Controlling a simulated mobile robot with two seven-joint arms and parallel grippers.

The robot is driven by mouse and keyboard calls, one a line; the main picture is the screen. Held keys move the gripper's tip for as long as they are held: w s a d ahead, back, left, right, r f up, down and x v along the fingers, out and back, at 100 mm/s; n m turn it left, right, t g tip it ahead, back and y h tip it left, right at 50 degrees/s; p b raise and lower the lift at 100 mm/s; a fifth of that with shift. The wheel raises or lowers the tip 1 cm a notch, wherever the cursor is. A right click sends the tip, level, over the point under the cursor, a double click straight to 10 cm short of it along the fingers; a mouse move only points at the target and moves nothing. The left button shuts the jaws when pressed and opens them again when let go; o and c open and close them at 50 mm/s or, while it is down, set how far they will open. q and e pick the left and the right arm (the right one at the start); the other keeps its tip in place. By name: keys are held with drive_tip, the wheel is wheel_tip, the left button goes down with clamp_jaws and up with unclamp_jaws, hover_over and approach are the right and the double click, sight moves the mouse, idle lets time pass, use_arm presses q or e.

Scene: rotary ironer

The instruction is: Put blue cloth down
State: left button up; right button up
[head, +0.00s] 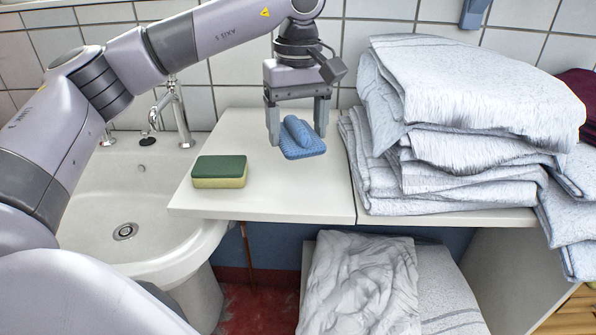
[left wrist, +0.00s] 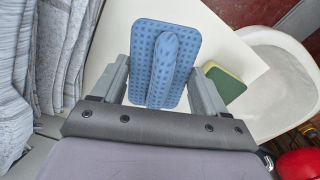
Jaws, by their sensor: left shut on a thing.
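The blue cloth (head: 303,146) is a dotted blue pad with a raised ridge along its middle. My left gripper (head: 297,128) points down over the white counter (head: 243,130) and is shut on the cloth, with the ridge between its fingers. The left wrist view shows the cloth (left wrist: 165,65) between the two fingers, its flat part spreading beyond them. The cloth is at or just above the counter top; I cannot tell whether it touches. My right gripper is not in view.
A green and yellow sponge (head: 219,172) lies left of the cloth on the counter. A white sink (head: 128,205) with a tap (head: 178,112) is further left. Tall stacks of folded grey-white linen (head: 455,120) stand to the right. Free counter lies between sponge and cloth.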

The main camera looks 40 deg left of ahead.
sight(299, 123)
use_arm(q)
wheel_tip(299, 123, down, 8)
drive_tip(key=shift+b, duration=0.3)
drive_tip(key=shift+f, duration=0.2)
drive_tip(key=o, duration=0.9)
drive_tip(key=shift+o, duration=0.2)
drive_tip(key=shift+r, duration=0.15)
wheel_tip(299, 123, up, 12)
drive_tip(key=shift+r+p, duration=0.1)
drive_tip(key=shift+p, duration=0.55)
drive_tip(key=shift+d, duration=0.1)
